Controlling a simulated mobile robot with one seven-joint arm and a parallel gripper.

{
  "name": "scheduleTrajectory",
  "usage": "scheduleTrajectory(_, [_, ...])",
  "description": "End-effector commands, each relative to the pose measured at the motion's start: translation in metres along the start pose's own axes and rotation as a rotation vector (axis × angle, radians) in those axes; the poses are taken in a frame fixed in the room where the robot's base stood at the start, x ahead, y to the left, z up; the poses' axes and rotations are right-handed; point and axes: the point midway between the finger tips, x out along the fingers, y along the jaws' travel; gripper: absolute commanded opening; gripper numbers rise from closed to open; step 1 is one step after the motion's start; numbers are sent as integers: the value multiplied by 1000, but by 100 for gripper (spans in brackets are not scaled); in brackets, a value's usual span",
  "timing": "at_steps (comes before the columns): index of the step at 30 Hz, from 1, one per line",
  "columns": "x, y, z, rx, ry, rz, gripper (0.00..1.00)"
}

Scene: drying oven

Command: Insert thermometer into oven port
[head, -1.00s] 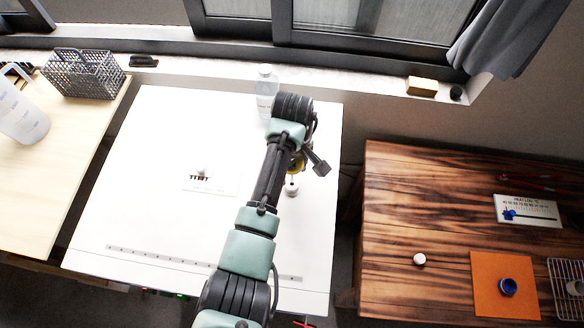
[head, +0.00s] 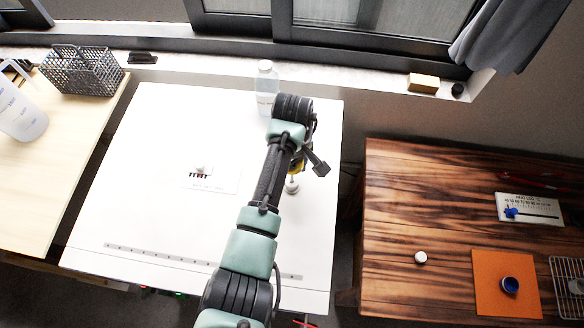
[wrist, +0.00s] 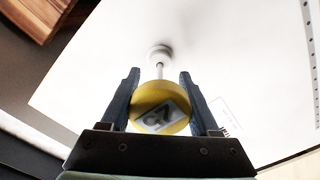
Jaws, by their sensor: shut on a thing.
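The thermometer has a round yellow head (wrist: 160,108) with a display on its face and a thin metal stem. In the wrist view its head sits between the two fingers of my gripper (wrist: 160,88), which is shut on it. The stem runs to the round white port (wrist: 159,53) on the oven's white top (wrist: 250,60). The tip meets the port's middle in the picture; I cannot tell whether it is inside. In the head view the port (head: 292,187) is just below the yellow head (head: 296,166), partly hidden by my arm.
A wooden table (head: 430,230) is at right, and a pale bench with a wire basket (head: 84,75) at left.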

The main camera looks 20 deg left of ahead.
Motion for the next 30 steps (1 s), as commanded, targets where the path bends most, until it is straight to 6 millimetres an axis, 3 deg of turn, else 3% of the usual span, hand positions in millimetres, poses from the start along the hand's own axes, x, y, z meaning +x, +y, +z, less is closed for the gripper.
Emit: scheduleTrajectory(30, [27,0,0,-1,0,0,8])
